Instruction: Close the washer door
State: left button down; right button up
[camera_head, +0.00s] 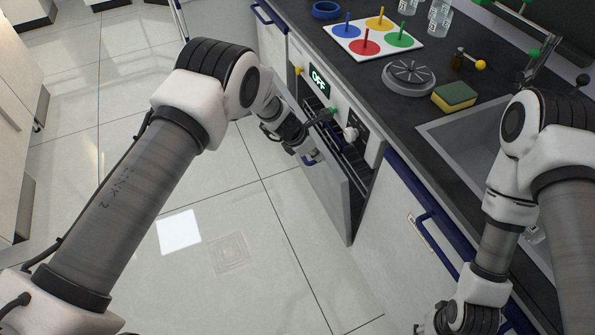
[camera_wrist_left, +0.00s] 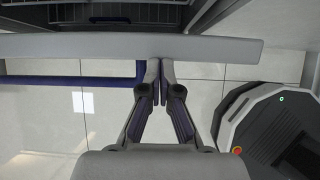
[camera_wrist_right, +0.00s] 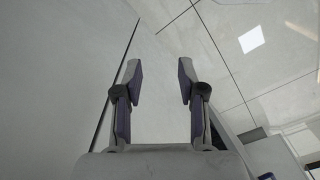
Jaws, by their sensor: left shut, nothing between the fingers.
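The washer door (camera_head: 322,192) hangs partly open, tilted out from the washer (camera_head: 345,107) under the counter. Its top edge runs as a pale bar across the left wrist view (camera_wrist_left: 225,48), with a blue handle (camera_wrist_left: 70,80) on its outer side. My left gripper (camera_head: 309,155) is at the door's upper edge on the outer side. In the left wrist view its fingertips (camera_wrist_left: 160,66) are together, right at the edge; I cannot tell whether they touch it. My right gripper (camera_wrist_right: 159,66) is open and empty, low over the floor; its fingers are hidden in the head view.
The washer panel shows a lit OFF display (camera_head: 318,81) and a few knobs. The dark counter holds a peg board (camera_head: 373,45), a grey round rack (camera_head: 409,77), a sponge (camera_head: 454,96) and a sink. Blue-handled cabinets (camera_head: 392,210) flank the washer. Open tiled floor (camera_head: 200,205) lies left.

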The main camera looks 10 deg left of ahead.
pick_arm(q)
jog(key=w+d, duration=0.2)
jog(key=d, duration=0.1)
jog(key=w+d+r, duration=0.1)
jog(key=shift+d, duration=0.25)
